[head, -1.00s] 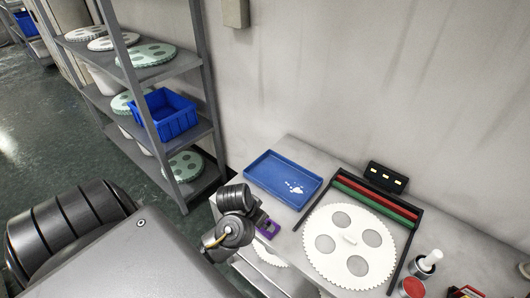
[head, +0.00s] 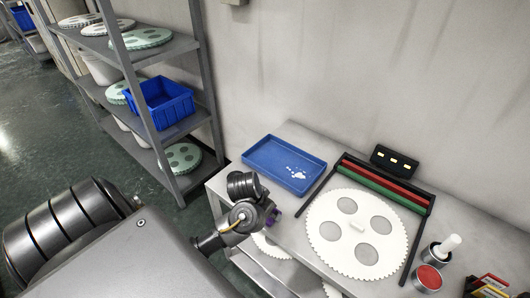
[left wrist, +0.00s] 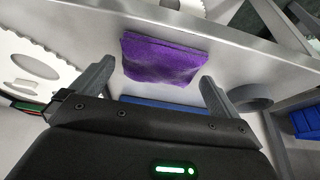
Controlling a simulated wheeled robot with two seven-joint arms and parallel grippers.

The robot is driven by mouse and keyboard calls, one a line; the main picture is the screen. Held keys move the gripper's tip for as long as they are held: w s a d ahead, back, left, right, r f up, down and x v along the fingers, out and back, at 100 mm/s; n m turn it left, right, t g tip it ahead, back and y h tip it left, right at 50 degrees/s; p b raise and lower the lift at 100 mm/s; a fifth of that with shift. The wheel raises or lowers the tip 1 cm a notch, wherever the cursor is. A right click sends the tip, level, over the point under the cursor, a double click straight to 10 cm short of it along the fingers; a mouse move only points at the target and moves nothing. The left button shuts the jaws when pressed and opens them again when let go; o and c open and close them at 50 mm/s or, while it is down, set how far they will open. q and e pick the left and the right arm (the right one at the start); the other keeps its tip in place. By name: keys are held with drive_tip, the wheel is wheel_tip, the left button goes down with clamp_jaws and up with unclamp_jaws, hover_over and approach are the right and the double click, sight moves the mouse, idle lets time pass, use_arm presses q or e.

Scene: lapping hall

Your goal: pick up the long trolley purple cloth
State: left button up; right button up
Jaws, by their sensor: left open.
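The purple cloth (left wrist: 163,60) lies at the edge of the grey trolley top in the left wrist view, between the two fingers of my left gripper (left wrist: 158,82). The fingers are open, one on each side of the cloth, and no grip on it shows. In the head view only a small bit of the purple cloth (head: 273,212) shows behind my left wrist; the rest is hidden. The trolley (head: 291,220) stands against the wall. My right gripper is in neither view.
On the trolley are a blue tray (head: 262,160), a white toothed disc (head: 326,232), a black frame with red and green bars (head: 385,183), and tins (head: 437,255) at the right. A grey shelf (head: 186,128) with a blue bin (head: 160,108) stands at the left.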

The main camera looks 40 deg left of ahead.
use_arm(q)
drive_tip(key=shift+w+f, duration=0.2)
drive_tip(key=shift+f, duration=0.3)
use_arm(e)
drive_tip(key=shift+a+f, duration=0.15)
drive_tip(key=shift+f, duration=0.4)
use_arm(q)
drive_tip(key=shift+r, duration=0.1)
drive_tip(key=shift+c, duration=0.3)
drive_tip(key=c, duration=0.6)
drive_tip(key=shift+c, duration=0.2)
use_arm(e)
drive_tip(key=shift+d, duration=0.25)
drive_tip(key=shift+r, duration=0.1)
